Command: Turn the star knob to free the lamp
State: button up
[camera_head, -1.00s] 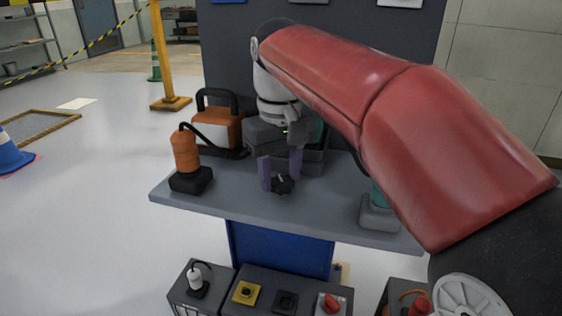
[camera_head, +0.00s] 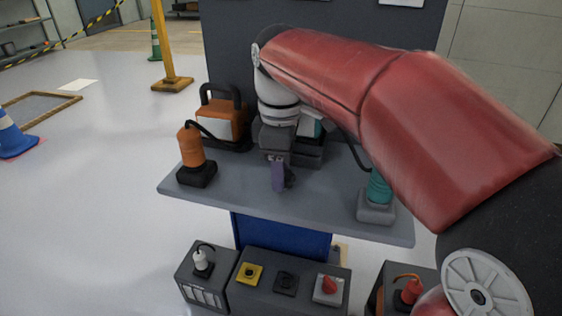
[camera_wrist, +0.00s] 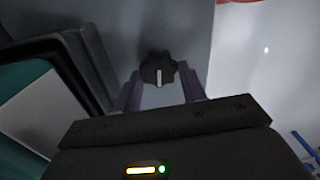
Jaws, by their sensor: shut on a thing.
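The star knob (camera_wrist: 158,70) is black and lobed with a white pointer line. It sits on the grey table (camera_head: 235,195). My gripper (camera_head: 280,178) is upright over the table and shut on the knob, one purple finger on each side in the wrist view (camera_wrist: 160,92). In the head view one finger covers most of the knob. A teal and white lamp-like unit (camera_head: 310,127) stands behind my gripper, partly hidden by it. I cannot tell how the knob holds it. A teal surface with a dark frame shows at left in the wrist view (camera_wrist: 28,118).
An orange lamp with a black handle (camera_head: 222,122) and an orange cylinder on a black base (camera_head: 191,150) stand at left. A teal cylinder on a grey base (camera_head: 377,205) stands at right. Grey boxes with knobs (camera_head: 290,290) stand below the table's front.

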jog(key=shift+n, duration=0.8)
jog(key=o, duration=1)
notch_tip(320, 180, up, 8)
jog(key=shift+f, duration=0.1)
